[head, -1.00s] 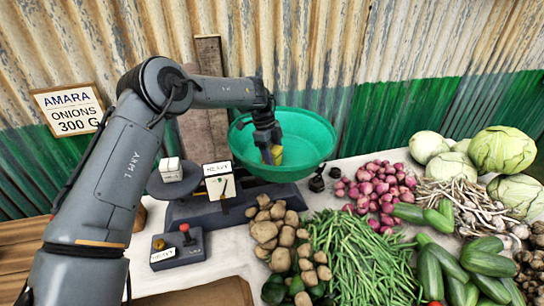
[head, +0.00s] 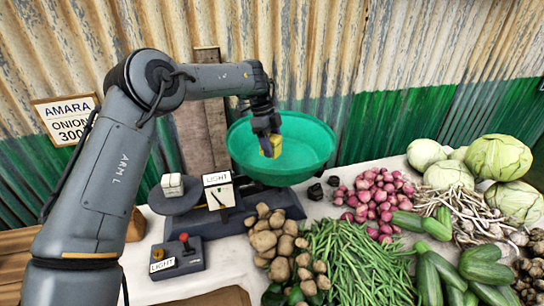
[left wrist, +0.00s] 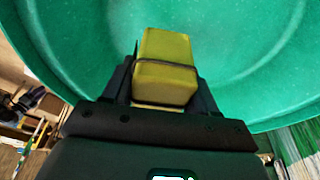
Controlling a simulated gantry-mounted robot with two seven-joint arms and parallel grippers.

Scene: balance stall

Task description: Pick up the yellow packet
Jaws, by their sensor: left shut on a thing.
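The yellow packet (head: 275,147) is a small block inside the green bowl (head: 311,133) of the balance (head: 229,206). In the left wrist view the packet (left wrist: 165,62) sits between the two dark fingers, with a dark band around it and the green bowl behind. My left gripper (head: 268,145) points down into the bowl and is shut on the packet. How far the packet is from the bowl's bottom is hard to tell. My right gripper is not in view.
A white block (head: 172,184) stands on the grey plate. Potatoes (head: 266,240), beans (head: 350,268), onions (head: 372,193) and cabbages (head: 499,157) crowd the right. A corrugated wall stands behind.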

